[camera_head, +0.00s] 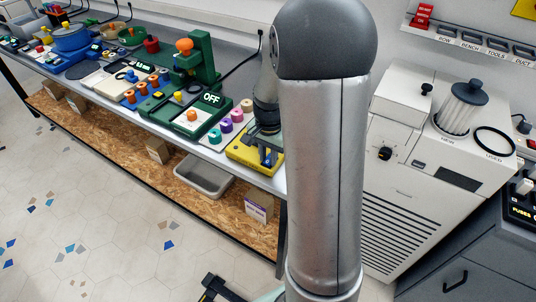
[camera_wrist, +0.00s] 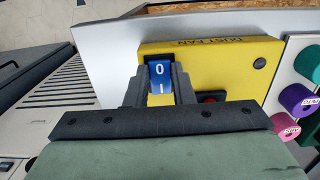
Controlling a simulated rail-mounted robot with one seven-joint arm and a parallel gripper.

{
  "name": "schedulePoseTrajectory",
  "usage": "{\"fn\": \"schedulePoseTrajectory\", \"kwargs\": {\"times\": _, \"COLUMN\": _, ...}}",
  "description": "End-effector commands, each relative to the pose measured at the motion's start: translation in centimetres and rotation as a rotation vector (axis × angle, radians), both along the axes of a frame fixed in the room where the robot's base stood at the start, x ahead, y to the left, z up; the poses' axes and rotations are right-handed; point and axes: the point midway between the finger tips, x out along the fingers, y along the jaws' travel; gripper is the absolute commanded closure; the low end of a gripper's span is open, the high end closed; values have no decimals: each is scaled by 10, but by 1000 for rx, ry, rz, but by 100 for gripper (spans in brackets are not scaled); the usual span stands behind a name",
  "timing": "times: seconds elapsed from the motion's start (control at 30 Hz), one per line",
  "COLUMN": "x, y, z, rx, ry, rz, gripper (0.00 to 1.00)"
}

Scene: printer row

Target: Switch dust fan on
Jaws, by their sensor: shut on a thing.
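The yellow dust fan box (camera_wrist: 215,58), labelled DUST FAN, sits at the end of the bench and also shows in the head view (camera_head: 241,154). It carries a blue rocker switch (camera_wrist: 160,70) marked 0 and I. My gripper (camera_wrist: 160,82) is over the box, with one dark finger on each side of the switch, shut on it. The lower end of the switch is partly hidden between the fingers. A red part (camera_wrist: 212,98) of the box shows beside the right finger, mostly covered. In the head view my gripper (camera_head: 267,156) is at the box, partly behind my arm.
Coloured spools (camera_wrist: 293,98) stand close beside the box. A green device (camera_head: 190,118) with an OFF display is farther along the bench. A white cabinet (camera_head: 385,200) with a filter (camera_head: 458,108) stands to the right, past the bench end.

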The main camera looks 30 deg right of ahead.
Motion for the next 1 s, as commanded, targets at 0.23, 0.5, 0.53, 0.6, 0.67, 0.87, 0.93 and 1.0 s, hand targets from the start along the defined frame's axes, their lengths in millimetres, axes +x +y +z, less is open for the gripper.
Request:
{"fn": "schedulePoseTrajectory", "kwargs": {"times": 0.23, "x": 3, "y": -7, "z": 4, "rx": 205, "ry": 126, "rz": -5, "gripper": 100}}
{"fn": "schedulePoseTrajectory", "kwargs": {"times": 0.5, "x": 5, "y": -8, "z": 2, "rx": 291, "ry": 172, "rz": 0, "gripper": 100}}
{"fn": "schedulePoseTrajectory", "kwargs": {"times": 0.53, "x": 5, "y": -8, "z": 2, "rx": 291, "ry": 172, "rz": 0, "gripper": 100}}
{"fn": "schedulePoseTrajectory", "kwargs": {"times": 0.6, "x": 5, "y": -8, "z": 2, "rx": 290, "ry": 172, "rz": 0, "gripper": 100}}
{"fn": "schedulePoseTrajectory", "kwargs": {"times": 0.67, "x": 5, "y": -8, "z": 2, "rx": 289, "ry": 171, "rz": 0, "gripper": 100}}
{"fn": "schedulePoseTrajectory", "kwargs": {"times": 0.87, "x": 5, "y": -8, "z": 2, "rx": 289, "ry": 171, "rz": 0, "gripper": 56}}
{"fn": "schedulePoseTrajectory", "kwargs": {"times": 0.93, "x": 5, "y": -8, "z": 2, "rx": 288, "ry": 170, "rz": 0, "gripper": 56}}
{"fn": "schedulePoseTrajectory", "kwargs": {"times": 1.0, "x": 5, "y": -8, "z": 2, "rx": 288, "ry": 170, "rz": 0, "gripper": 56}}
